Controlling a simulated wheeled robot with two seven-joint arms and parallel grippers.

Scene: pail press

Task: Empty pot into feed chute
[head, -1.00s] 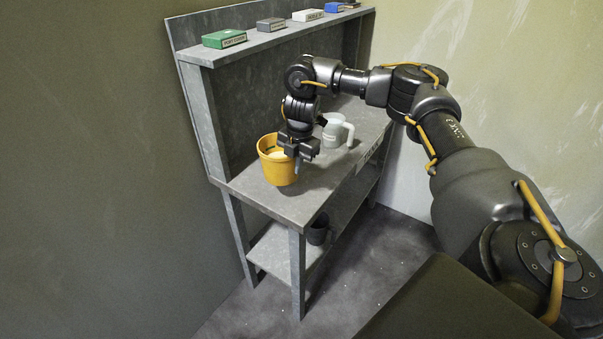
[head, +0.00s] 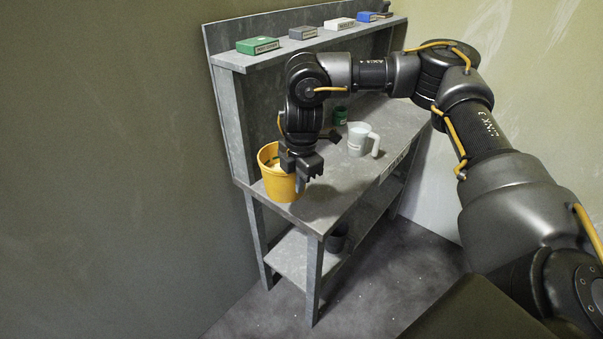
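A yellow pot (head: 281,187), shaped like a pail, is at the left end of the grey bench, with pale contents partly visible inside. It looks roughly upright; I cannot tell whether its base touches the benchtop. My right gripper (head: 301,184) points down at the pot's right rim, with one finger outside the wall. The other finger is hidden. The pot has moved along with the gripper, so it appears shut on the rim. I cannot make out a feed chute. My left gripper is not in view.
A pale grey jug (head: 359,139) and a small green container (head: 340,116) stand farther back on the bench (head: 325,203). A dark container (head: 337,237) is on the lower shelf. Several small boxes, including a green one (head: 258,45), line the top shelf. A wall is at left.

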